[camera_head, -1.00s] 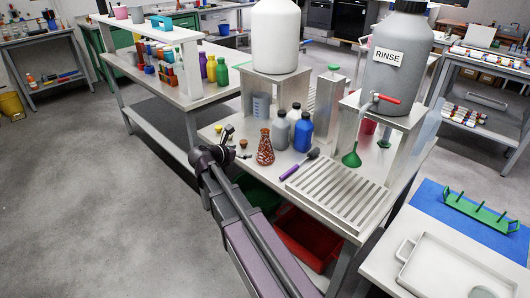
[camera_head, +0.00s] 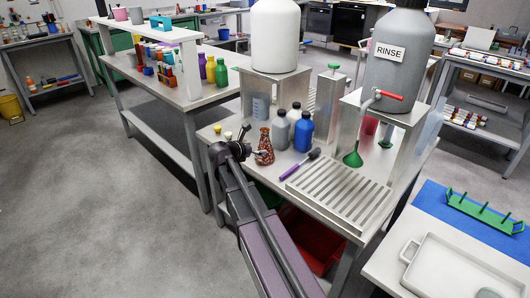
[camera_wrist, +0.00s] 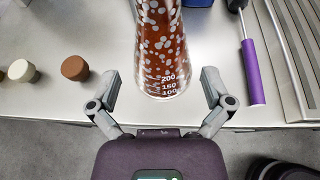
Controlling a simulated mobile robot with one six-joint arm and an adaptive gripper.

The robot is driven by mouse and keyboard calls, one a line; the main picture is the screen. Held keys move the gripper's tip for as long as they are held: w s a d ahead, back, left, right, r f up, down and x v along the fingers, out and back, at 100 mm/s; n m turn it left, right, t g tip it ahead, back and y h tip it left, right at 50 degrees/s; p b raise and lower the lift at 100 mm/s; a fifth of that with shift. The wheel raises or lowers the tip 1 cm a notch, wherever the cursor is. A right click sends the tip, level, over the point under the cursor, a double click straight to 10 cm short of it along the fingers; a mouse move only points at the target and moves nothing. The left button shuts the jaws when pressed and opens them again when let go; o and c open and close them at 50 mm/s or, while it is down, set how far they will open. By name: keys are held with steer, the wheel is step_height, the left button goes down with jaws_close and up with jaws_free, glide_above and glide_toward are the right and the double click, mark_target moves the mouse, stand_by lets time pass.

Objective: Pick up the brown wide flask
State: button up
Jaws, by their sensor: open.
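The brown wide flask (camera_head: 264,148) stands upright on the front left part of the metal bench, brown with pale spots. In the wrist view the flask (camera_wrist: 162,45) is straight ahead of my gripper, its graduated base between and just beyond the fingertips. Its top is cut off there. My gripper (camera_wrist: 160,90) is open, with one finger on each side of the flask's lower part and gaps showing on both sides. In the head view my gripper (camera_head: 250,151) is at the bench's front edge, just left of the flask.
A purple-handled brush (camera_wrist: 252,72) lies right of the flask. Small stoppers, including a brown one (camera_wrist: 75,68), stand to its left. Grey bottles and a blue bottle (camera_head: 303,131) stand behind and to the right. A slotted drain rack (camera_head: 346,195) is further right.

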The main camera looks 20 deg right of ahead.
mark_target(260, 147)
steer(key=shift+b+x, duration=0.95)
steer(key=shift+x, duration=1.65)
steer(key=shift+c, duration=0.2)
steer(key=c, duration=1)
